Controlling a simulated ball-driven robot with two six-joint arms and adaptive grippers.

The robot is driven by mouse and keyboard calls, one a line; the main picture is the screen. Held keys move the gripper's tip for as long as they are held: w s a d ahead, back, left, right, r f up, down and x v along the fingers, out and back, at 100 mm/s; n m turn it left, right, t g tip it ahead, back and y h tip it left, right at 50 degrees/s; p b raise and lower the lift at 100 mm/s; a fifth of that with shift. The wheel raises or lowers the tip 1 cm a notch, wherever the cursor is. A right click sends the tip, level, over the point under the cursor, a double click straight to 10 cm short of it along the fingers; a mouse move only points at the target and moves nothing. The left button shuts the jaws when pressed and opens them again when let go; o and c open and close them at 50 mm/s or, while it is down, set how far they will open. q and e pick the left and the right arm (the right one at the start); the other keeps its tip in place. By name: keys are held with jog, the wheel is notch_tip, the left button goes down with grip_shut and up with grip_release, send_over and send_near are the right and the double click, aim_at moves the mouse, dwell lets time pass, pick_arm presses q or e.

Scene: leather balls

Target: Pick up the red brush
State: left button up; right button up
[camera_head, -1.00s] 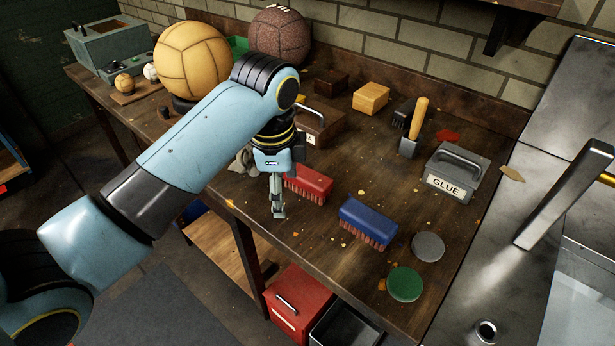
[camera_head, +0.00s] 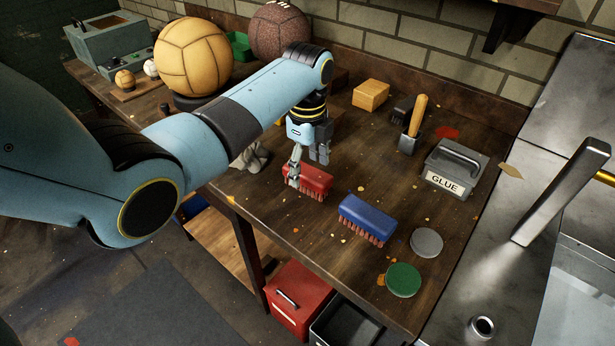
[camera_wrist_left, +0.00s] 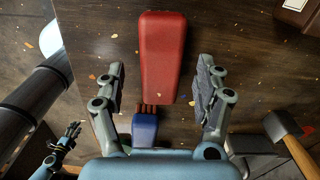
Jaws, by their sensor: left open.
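The red brush (camera_head: 313,183) lies bristles down on the wooden workbench, left of the blue brush (camera_head: 368,219). My left gripper (camera_head: 308,170) is open and hangs over the red brush, with one finger on each side of it in the head view. In the left wrist view the red brush (camera_wrist_left: 162,55) runs up the picture between the two spread fingers of the left gripper (camera_wrist_left: 160,95), apart from both. The blue brush (camera_wrist_left: 145,129) shows near the wrist there. My right gripper is not in the head view.
A GLUE box (camera_head: 455,171), a wooden-handled hammer (camera_head: 413,128), a yellow block (camera_head: 371,95), a grey disc (camera_head: 426,242) and a green disc (camera_head: 403,280) stand around. Large balls (camera_head: 193,57) stand at the back left.

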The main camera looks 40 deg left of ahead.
aim_at(307, 170)
pick_arm(q)
jog(key=shift+f, duration=1.55)
jog(key=c, duration=1.3)
jog(key=shift+c, duration=0.2)
jog(key=shift+r, duration=0.15)
jog(key=shift+r, duration=0.3)
jog(key=r, duration=0.3)
jog(key=shift+s+d+r, duration=0.2)
jog(key=shift+d+r, duration=0.1)
jog(key=shift+r, duration=0.05)
jog(key=s+d+r, duration=0.6)
jog(key=s+d, duration=0.1)
jog(key=d, duration=0.1)
jog(key=shift+d+r, duration=0.15)
jog(key=shift+r, duration=0.1)
